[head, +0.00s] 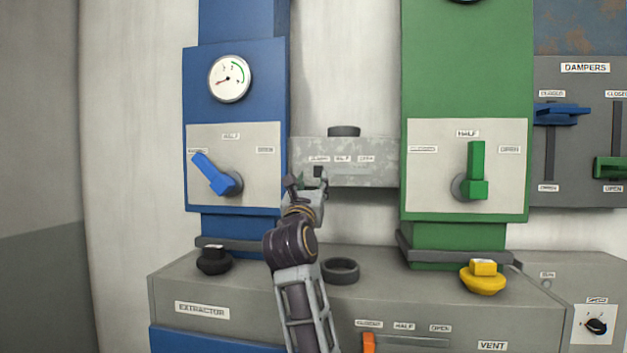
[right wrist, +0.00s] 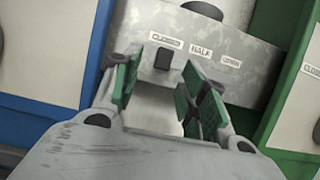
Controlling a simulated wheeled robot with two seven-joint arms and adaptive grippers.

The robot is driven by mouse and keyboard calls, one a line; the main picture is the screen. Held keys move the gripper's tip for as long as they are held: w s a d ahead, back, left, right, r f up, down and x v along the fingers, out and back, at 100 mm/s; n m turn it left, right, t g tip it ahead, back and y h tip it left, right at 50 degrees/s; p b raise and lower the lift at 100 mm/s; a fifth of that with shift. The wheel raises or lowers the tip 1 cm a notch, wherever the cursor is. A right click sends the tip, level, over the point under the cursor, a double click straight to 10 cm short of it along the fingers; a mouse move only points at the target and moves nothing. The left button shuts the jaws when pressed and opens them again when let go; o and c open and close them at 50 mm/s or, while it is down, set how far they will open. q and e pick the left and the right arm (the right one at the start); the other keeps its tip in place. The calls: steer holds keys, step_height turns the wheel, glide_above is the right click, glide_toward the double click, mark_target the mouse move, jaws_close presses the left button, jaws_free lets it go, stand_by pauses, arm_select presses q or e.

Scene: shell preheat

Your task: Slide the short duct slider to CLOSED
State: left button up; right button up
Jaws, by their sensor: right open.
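The short duct (head: 375,176) is a mottled grey metal box between the blue and green columns, labelled CLOSED, HALF and OPEN from left to right. Its slider is a small black knob (head: 318,171), which also shows in the right wrist view (right wrist: 163,57). The knob stands just below the CLOSED label, at the left end of the labels. My right gripper (head: 308,184) is just in front of the duct near the knob. In the right wrist view its green-padded fingers (right wrist: 166,85) are spread and empty, with the knob beyond the gap between them. My left gripper is not in view.
The blue column (head: 193,95) with a lever stands left of the duct, the green column (head: 412,80) with a lever right. Below is a grey cabinet (head: 235,283) with a black knob (head: 213,262), a yellow knob (head: 483,279) and a dark ring (head: 341,270).

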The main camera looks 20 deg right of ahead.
steer(key=shift+v, duration=2.6)
